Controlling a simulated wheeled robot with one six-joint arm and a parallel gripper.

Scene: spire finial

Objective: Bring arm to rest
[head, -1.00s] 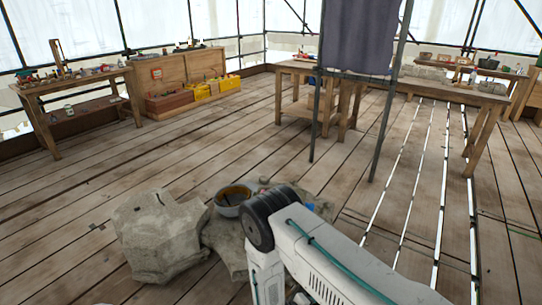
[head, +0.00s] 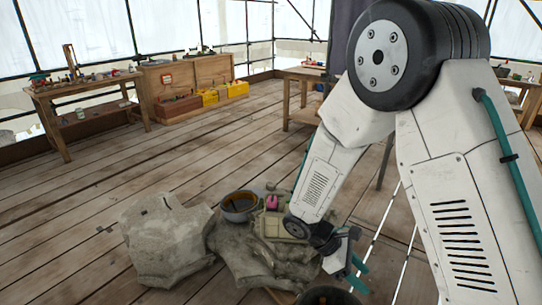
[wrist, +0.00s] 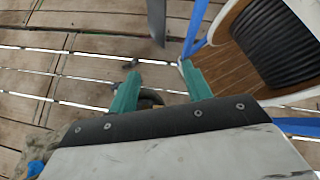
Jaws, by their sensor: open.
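My white arm with its black elbow joint fills the right of the head view, bent with the forearm hanging down. My gripper (head: 353,272) is low at the lower middle of that view, over the floor just right of the grey stone pieces. In the wrist view my gripper (wrist: 160,90) shows two teal fingers set wide apart. Nothing is held between them. A dark rounded thing, partly hidden, shows behind the fingers near the wrist housing.
A pale stone block (head: 165,240), a bowl of brown stuff (head: 238,206) and carved grey stone (head: 245,258) lie left of my gripper. Plank floor (head: 130,180) is clear farther left.

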